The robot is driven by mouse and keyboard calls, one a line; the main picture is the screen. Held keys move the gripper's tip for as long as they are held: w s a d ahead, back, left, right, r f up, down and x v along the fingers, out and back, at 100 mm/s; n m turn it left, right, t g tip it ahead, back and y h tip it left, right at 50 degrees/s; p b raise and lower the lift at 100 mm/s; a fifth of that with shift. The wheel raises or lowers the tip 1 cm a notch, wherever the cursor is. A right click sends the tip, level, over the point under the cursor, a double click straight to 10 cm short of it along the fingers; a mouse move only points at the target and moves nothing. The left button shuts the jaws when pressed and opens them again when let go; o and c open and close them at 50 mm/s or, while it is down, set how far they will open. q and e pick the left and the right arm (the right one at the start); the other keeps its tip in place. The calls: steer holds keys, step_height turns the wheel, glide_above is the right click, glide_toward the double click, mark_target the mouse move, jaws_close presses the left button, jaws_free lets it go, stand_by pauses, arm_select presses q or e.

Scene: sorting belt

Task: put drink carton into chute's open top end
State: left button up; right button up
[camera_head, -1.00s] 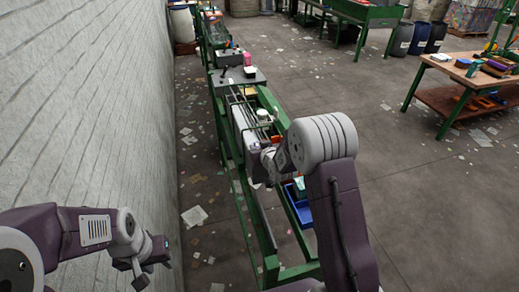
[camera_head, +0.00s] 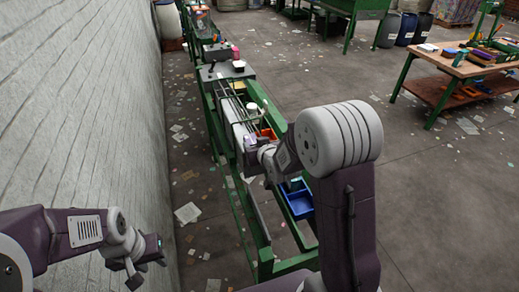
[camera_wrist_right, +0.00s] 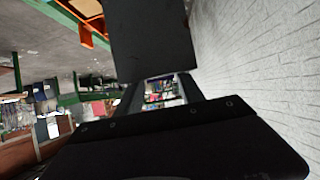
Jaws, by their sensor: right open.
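I cannot make out the drink carton or the chute's open top end with certainty. My right gripper (camera_wrist_right: 160,88) fills much of the right wrist view with its dark parts. It is open, and I see no object held between them. In the head view my right wrist is beside the belt frame, and its fingers are mostly hidden. A small lilac thing (camera_head: 250,141) shows next to that wrist, too small to identify. My left gripper (camera_head: 147,265) is at the lower left near the wall, open and empty.
The green-framed belt (camera_head: 232,112) runs away from me along the pale wall (camera_head: 80,110). An orange bin (camera_head: 266,133) and a blue bin (camera_head: 298,204) sit at its right side. A cluttered wooden table (camera_head: 455,68) stands at the right. Open floor with scattered paper lies between.

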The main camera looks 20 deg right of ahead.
steer(key=s+f+g, duration=0.4)
steer(key=s+g, duration=0.1)
steer(key=s, duration=0.8)
steer(key=s+f+g, duration=0.4)
steer(key=s+g, duration=0.2)
steer(key=s, duration=0.7)
steer(key=shift+s+m, duration=0.2)
steer(key=shift+m, duration=0.1)
